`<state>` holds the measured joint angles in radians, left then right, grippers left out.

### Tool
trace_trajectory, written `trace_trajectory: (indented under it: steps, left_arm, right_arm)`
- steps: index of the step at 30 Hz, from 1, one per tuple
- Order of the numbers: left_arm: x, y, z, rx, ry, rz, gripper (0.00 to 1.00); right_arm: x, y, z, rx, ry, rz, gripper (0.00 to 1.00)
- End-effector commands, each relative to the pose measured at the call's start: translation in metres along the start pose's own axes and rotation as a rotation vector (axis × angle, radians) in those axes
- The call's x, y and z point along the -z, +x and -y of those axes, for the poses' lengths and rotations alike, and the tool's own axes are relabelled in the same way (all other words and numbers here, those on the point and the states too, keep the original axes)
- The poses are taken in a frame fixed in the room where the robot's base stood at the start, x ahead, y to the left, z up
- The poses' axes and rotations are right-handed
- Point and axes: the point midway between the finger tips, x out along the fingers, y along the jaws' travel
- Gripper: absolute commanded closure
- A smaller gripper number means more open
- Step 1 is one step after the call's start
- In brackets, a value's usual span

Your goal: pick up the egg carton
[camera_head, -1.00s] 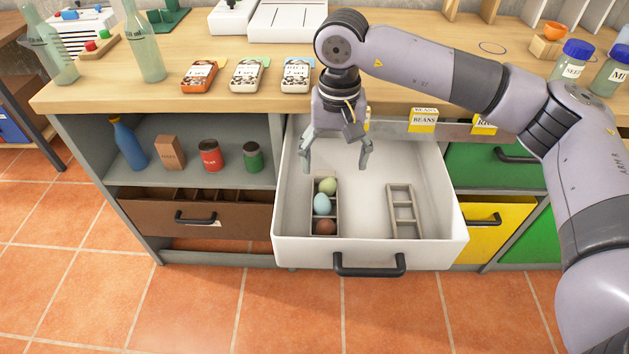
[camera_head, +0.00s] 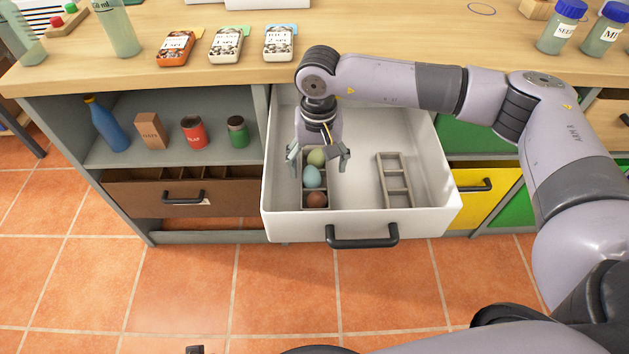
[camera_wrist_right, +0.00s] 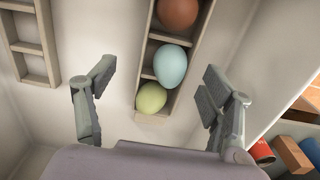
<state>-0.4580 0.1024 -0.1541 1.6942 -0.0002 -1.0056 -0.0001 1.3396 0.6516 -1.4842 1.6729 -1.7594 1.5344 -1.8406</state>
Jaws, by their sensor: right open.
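The egg carton (camera_head: 307,190) is a narrow grey-brown tray in the left part of the open white drawer (camera_head: 362,226). It holds a brown egg (camera_head: 317,200), a pale blue egg (camera_head: 312,177) and a green egg (camera_head: 316,157) in a row. My right gripper (camera_head: 318,160) is open and empty above the green-egg end of the carton. In the right wrist view the carton (camera_wrist_right: 152,118) runs up between the two spread fingers (camera_wrist_right: 158,80), apart from both. My left gripper is not in view.
An empty slotted tray (camera_head: 394,182) lies in the drawer to the right. The drawer walls enclose both trays. The wooden counter (camera_head: 390,45) is behind. A shelf on the left holds a blue bottle (camera_head: 106,126), a box and two jars.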

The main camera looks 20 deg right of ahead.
Motion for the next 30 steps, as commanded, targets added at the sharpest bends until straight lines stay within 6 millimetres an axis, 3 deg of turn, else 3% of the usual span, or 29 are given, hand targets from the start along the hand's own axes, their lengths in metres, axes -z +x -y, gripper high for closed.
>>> trace_trajectory:
  steps: [11, 18, 30]
  left_arm:
    - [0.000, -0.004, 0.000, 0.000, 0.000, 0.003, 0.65]
    - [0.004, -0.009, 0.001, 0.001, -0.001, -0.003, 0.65]
    - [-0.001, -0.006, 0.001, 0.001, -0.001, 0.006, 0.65]
  right_arm:
    - [0.001, 0.048, 0.007, -0.003, 0.001, 0.003, 0.25]
    - [0.001, 0.051, 0.007, -0.001, 0.001, 0.001, 0.25]
    - [0.001, 0.050, 0.007, -0.001, 0.001, 0.001, 0.51]
